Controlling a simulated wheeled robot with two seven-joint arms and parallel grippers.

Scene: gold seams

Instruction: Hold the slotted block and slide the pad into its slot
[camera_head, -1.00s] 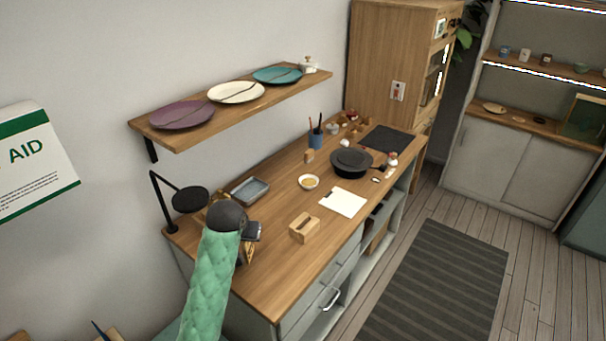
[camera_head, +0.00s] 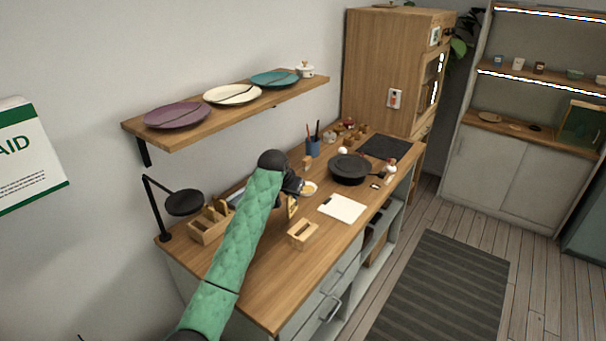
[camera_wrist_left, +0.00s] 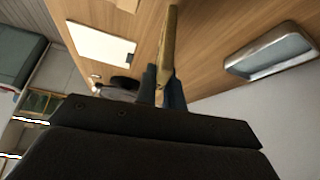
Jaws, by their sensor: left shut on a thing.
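The slotted block (camera_head: 303,234) is a light wooden block with a dark slot in its top. It sits on the wooden counter, and a corner of it (camera_wrist_left: 126,4) shows at the top of the left wrist view. My left gripper (camera_head: 292,190) is above the counter, behind the block and slightly left. It is shut on the thin, yellowish pad (camera_head: 291,208), which hangs below it, apart from the block. In the left wrist view, the dark fingers (camera_wrist_left: 162,88) pinch the pad (camera_wrist_left: 168,45) edge-on. My right gripper is out of view.
A wooden rack (camera_head: 207,231) and a black lamp (camera_head: 185,203) stand at the counter's left. A grey tray (camera_wrist_left: 268,52) lies near the wall. A white sheet (camera_head: 342,208), a small bowl (camera_head: 310,189) and a black pot (camera_head: 350,168) lie beyond the block. The counter before the block is clear.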

